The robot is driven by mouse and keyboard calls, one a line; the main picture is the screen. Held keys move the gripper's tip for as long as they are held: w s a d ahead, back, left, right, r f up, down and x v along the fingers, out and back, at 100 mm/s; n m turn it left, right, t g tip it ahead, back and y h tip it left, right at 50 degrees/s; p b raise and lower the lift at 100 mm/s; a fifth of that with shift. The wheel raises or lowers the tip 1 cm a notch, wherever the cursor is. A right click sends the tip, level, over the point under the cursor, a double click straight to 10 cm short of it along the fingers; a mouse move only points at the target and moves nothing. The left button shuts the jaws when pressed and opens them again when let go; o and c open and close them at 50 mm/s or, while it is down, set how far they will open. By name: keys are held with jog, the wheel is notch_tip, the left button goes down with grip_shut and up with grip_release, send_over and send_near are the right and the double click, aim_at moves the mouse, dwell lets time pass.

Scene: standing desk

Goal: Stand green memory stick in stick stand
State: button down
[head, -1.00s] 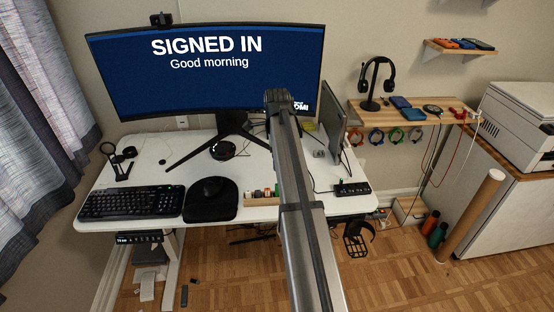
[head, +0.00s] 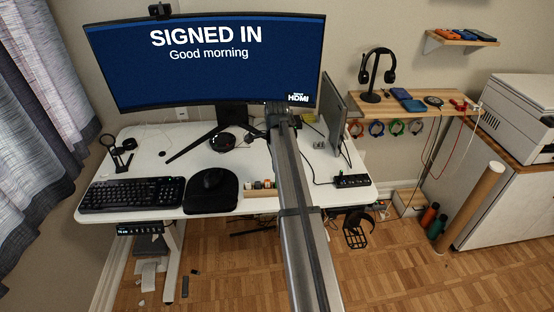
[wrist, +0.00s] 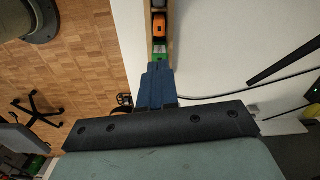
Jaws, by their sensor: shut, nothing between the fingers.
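The stick stand is a wooden holder (head: 250,194) at the front edge of the desk, beside the mouse mat and partly behind my arm in the head view. The wrist view shows its wooden edge (wrist: 149,38) with an orange piece (wrist: 159,24) and dark and pale pieces in a row. A green piece (wrist: 160,57), seemingly the green memory stick, is at the row's near end, just beyond my fingertips. My gripper (wrist: 158,68) has blue fingers, shut and empty; whether they touch the green piece cannot be told. My arm hides the gripper in the head view.
The white desk (head: 150,150) holds a keyboard (head: 130,193), a mouse on a black mat (head: 211,192), a monitor (head: 205,65) and a power strip (head: 352,181). A dark bar (wrist: 285,66) crosses the desk in the wrist view. Bare desk lies right of the stand there.

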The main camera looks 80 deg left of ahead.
jog(key=shift+f, duration=0.95)
jog(key=shift+f, duration=0.4)
jog(key=shift+r, duration=0.1)
notch_tip(320, 180, up, 16)
jog(key=shift+r, duration=0.15)
dwell(0.8)
notch_tip(320, 180, down, 16)
jog(key=shift+r, duration=0.15)
dwell(0.9)
jog(key=shift+f, duration=0.4)
dwell(0.4)
jog(key=shift+r, duration=0.1)
